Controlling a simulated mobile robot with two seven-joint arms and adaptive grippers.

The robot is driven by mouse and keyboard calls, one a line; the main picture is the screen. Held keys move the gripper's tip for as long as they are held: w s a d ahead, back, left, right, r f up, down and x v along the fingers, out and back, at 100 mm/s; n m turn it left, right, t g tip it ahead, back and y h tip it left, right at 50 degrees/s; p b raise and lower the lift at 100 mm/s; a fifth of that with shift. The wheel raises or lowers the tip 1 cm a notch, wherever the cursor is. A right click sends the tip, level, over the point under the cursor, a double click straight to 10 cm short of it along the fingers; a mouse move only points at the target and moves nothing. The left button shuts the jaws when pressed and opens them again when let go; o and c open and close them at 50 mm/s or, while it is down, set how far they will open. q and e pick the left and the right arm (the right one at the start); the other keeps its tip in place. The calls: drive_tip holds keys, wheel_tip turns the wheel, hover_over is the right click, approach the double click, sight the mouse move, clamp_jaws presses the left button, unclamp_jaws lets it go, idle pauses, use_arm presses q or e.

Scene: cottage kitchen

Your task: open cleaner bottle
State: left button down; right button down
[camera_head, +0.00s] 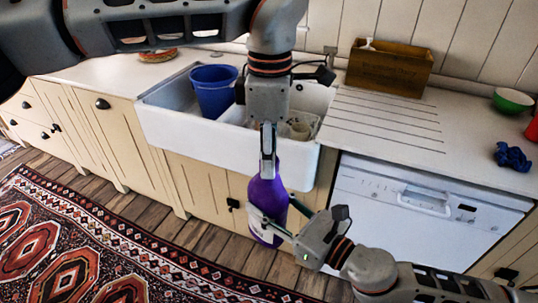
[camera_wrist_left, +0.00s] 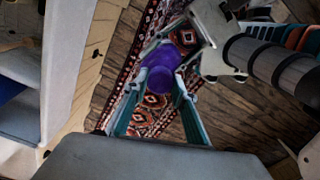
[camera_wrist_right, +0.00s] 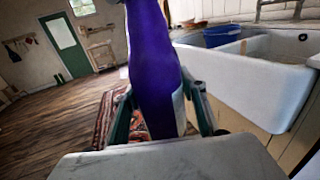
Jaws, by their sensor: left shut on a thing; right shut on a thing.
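A purple cleaner bottle (camera_head: 267,195) with a pale label is held upright in the air in front of the sink. My right gripper (camera_head: 267,226) is shut on its lower body from the right. The right wrist view shows the bottle (camera_wrist_right: 153,65) between the two fingers, its top out of frame. My left gripper (camera_head: 268,150) points down from above and is shut on the top of the bottle. The left wrist view looks down on the purple bottle (camera_wrist_left: 163,65) between the fingers. The cap is hard to make out, covered by the left fingers in the head view.
A white sink (camera_head: 180,122) with a blue bucket (camera_head: 213,90) stands just behind the bottle. A wooden box (camera_head: 389,68), a green bowl (camera_head: 512,100) and a blue cloth (camera_head: 512,157) are on the counter at right. A patterned rug (camera_head: 60,240) lies on the floor at left.

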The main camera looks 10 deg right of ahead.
use_arm(q)
drive_tip(key=n, duration=0.5)
drive_tip(key=shift+w+r+n, duration=0.1)
drive_tip(key=shift+w+n, duration=0.2)
drive_tip(key=n, duration=0.5)
drive_tip(key=shift+w+a, duration=0.1)
drive_tip(key=n, duration=0.3)
drive_tip(key=shift+a+n, duration=0.1)
drive_tip(key=shift+n, duration=0.2)
drive_tip(key=n, duration=0.8)
drive_tip(key=shift+a+n, duration=0.1)
drive_tip(key=shift+n, duration=0.2)
drive_tip(key=n, duration=0.5)
drive_tip(key=shift+s, duration=0.2)
drive_tip(key=n, duration=0.3)
drive_tip(key=shift+s+n, duration=0.1)
drive_tip(key=shift+n, duration=0.3)
drive_tip(key=n, duration=0.4)
drive_tip(key=shift+s+d+n, duration=0.15)
drive_tip(key=shift+d+n, duration=0.05)
drive_tip(key=shift+n, duration=0.1)
drive_tip(key=shift+r, duration=0.3)
drive_tip(key=shift+r, duration=0.85)
